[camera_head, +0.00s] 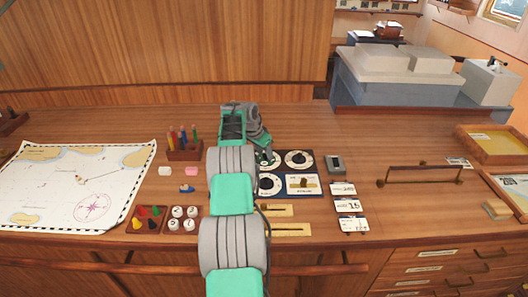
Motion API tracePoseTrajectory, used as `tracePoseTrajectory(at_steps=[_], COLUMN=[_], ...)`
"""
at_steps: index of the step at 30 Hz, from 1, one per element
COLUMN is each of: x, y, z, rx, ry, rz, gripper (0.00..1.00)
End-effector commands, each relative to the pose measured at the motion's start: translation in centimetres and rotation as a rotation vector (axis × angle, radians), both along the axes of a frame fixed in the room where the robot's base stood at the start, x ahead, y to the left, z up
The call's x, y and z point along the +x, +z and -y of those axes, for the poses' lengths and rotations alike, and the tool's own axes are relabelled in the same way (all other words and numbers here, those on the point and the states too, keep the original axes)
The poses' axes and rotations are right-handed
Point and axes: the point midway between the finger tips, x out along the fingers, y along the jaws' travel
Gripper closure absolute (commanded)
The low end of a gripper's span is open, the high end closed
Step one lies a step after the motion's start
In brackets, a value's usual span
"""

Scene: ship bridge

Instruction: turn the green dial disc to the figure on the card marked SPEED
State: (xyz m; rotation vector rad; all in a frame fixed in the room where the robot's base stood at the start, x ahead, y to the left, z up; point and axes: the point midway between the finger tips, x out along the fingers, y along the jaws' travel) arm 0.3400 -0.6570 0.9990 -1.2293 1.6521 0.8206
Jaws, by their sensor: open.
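A dark panel (284,171) on the desk carries several dials. The disc at its upper left (268,158) shows some green and is partly covered by my arm; it looks like the green dial disc. My gripper (265,150) is open, pointing down at or just above this disc. Its fingertips are mostly hidden, so I cannot tell whether they touch it. Three white cards lie in a column to the right: the top card (342,188) seems to read 240, the middle card (347,205) 15, and the bottom card (353,225) is unclear. I cannot read which says SPEED.
Other dials sit at the upper right (298,159) and lower left (269,185) of the panel. A small grey box (335,164) stands right of it. A pen holder (184,151), chart (78,187) and peg trays lie left. A rail (425,172) stands right.

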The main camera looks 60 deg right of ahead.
Motion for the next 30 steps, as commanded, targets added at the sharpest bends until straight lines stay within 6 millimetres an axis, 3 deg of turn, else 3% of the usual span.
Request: tracePoseTrajectory(at_steps=[3,19,30], x=[0.00,-0.06,-0.16], y=[0.01,0.02,-0.05], z=[-0.01,-0.02,-0.13], rx=[0.000,0.001,0.002], ry=[0.000,-0.001,0.001], rz=[0.000,0.000,-0.001], gripper=[0.58,1.00,1.00])
